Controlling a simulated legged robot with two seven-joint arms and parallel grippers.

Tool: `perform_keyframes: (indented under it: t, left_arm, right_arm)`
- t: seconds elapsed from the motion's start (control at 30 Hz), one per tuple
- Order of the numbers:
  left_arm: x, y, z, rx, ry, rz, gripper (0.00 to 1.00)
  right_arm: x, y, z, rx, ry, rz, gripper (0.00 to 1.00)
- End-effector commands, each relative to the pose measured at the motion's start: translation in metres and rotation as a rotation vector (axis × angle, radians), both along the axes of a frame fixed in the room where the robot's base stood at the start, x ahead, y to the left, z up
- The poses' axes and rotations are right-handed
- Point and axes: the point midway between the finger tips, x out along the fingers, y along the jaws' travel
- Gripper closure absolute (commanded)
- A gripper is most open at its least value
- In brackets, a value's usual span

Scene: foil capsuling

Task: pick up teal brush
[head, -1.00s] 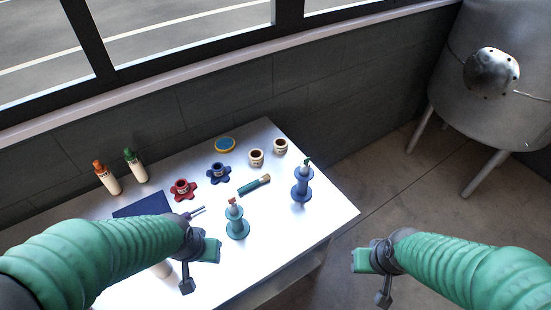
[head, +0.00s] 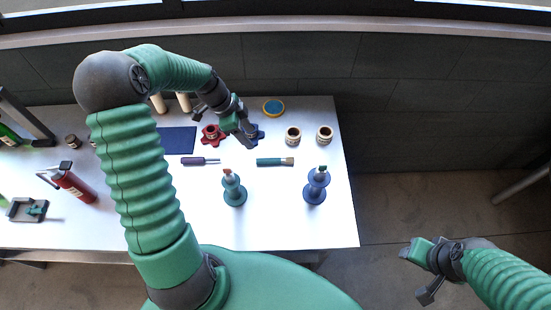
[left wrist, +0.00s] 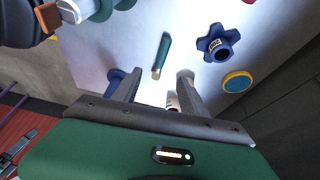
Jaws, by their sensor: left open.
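The teal brush (head: 275,161), with a pale tip at its right end, lies flat on the white table. My left gripper (head: 248,140) is above the table, up and to the left of the brush in the head view. In the left wrist view, the brush (left wrist: 163,52) lies beyond the open, empty fingers (left wrist: 157,84), its pale tip nearest them and apart from them. My right gripper (head: 412,252) is off the table's right side; its jaw opening is not clear.
Bare table surrounds the brush closely.

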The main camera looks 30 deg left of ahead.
Motion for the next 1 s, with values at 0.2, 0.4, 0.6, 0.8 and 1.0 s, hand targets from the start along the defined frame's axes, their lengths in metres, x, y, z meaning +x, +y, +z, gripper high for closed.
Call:
perform_keyframes:
  t: [0.2, 0.4, 0.6, 0.8, 1.0]
  left_arm:
    - [0.011, -0.009, -0.026, -0.010, -0.026, -0.045, 0.49]
    - [0.022, -0.028, -0.074, -0.007, -0.024, -0.044, 0.49]
    - [0.027, -0.033, -0.104, -0.007, -0.027, -0.039, 0.49]
    - [0.031, -0.038, -0.131, -0.009, -0.025, -0.040, 0.49]
    - [0.037, -0.045, -0.157, -0.005, -0.027, -0.040, 0.49]
  right_arm:
    - [0.000, 0.000, 0.006, 0.000, 0.000, 0.000, 0.54]
    - [0.000, 0.000, 0.015, 0.000, 0.000, -0.001, 0.54]
    - [0.000, 0.000, 0.019, 0.000, 0.000, -0.001, 0.54]
    - [0.000, 0.000, 0.036, 0.000, 0.000, 0.000, 0.54]
    - [0.000, 0.000, 0.039, 0.000, 0.000, 0.000, 0.54]
